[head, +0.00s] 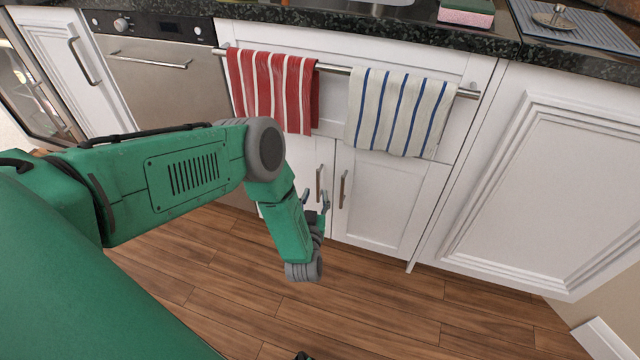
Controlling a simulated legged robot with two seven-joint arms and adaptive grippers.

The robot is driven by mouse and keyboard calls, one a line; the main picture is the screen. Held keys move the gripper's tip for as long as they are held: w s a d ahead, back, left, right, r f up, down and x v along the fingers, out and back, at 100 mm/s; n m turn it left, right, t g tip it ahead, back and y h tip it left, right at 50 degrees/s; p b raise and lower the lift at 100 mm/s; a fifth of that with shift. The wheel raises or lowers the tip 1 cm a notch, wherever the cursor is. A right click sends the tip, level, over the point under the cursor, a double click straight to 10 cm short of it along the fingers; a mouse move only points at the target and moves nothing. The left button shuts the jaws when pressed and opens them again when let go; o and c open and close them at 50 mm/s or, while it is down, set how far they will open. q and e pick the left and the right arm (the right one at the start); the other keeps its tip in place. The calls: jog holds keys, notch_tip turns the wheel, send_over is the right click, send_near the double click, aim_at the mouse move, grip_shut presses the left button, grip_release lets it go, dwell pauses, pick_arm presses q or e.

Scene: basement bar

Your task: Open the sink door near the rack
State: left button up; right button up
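Under the sink counter are two white cabinet doors. The left door (298,160) is partly hidden by my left arm, and its upright bar handle (319,180) shows. The right door (385,200) has its own bar handle (343,188) at its left edge. Both doors look shut. My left gripper (315,198) is in front of the left door, just below its handle. Its fingers are apart with nothing seen between them; I cannot tell whether they touch the handle. My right gripper is not in view; a small dark part at the bottom edge is unclear.
A metal towel rail (335,69) above the doors holds a red striped towel (272,90) and a blue striped towel (398,110). A ridged drying mat (600,40) lies on the dark counter. The wood floor (400,310) is clear.

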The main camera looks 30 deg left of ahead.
aim_at(318, 181)
pick_arm(q)
jog(key=b+x, duration=0.1)
jog(key=x, duration=0.4)
jog(key=shift+w, duration=0.3)
jog(key=shift+w+a+b, duration=0.35)
jog(key=shift+w+a, duration=0.05)
jog(key=shift+d, duration=0.15)
grip_shut()
